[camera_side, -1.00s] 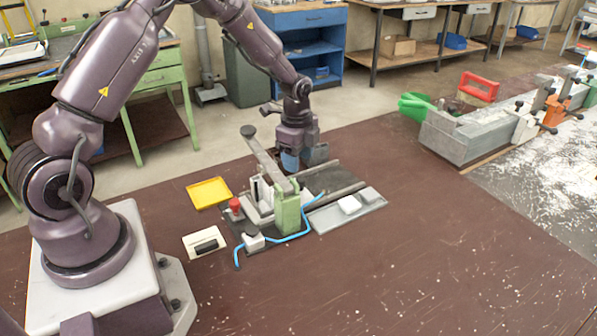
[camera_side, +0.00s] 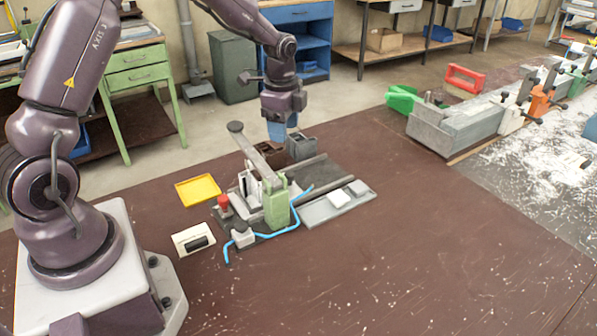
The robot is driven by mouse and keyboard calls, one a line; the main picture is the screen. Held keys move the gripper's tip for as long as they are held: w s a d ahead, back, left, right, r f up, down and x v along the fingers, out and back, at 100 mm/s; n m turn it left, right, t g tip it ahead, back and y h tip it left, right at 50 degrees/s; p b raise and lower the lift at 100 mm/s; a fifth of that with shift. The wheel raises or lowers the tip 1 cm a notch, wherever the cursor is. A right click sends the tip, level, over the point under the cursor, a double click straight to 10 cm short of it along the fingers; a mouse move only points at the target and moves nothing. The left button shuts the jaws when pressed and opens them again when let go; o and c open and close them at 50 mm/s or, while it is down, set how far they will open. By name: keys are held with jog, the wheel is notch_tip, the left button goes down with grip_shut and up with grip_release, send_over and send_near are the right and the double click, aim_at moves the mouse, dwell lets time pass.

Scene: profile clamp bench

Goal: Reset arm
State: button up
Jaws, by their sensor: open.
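My gripper (camera_side: 277,132) hangs fingers down above the back of the clamp fixture, with a blue part at its lower end. It is open, and I see nothing held in it. A dark grey block (camera_side: 300,146) stands on the fixture just right of and below it. The clamp fixture has a green upright (camera_side: 276,205) at the front and a long grey lever (camera_side: 255,155) ending in a dark round knob (camera_side: 235,127). The knob is left of my gripper. The lever partly hides what lies beneath it.
A yellow tray (camera_side: 198,190), a red button (camera_side: 223,203) and a white switch box (camera_side: 193,240) lie left of the fixture. A blue hose (camera_side: 262,236) runs along its front. The front of the brown table is clear.

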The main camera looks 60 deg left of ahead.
jog(key=s+d+r+n+t, duration=0.2)
jog(key=s+d+r+n, duration=0.3)
jog(key=s+r, duration=0.4)
jog(key=s+d+r+n+t, duration=0.3)
jog(key=s+d+r+n, duration=0.3)
jog(key=s, duration=0.7)
notch_tip(320, 180, up, 4)
jog(key=shift+s+d+f, duration=0.25)
jog(key=shift+s+d, duration=0.05)
jog(key=shift+d, duration=0.8)
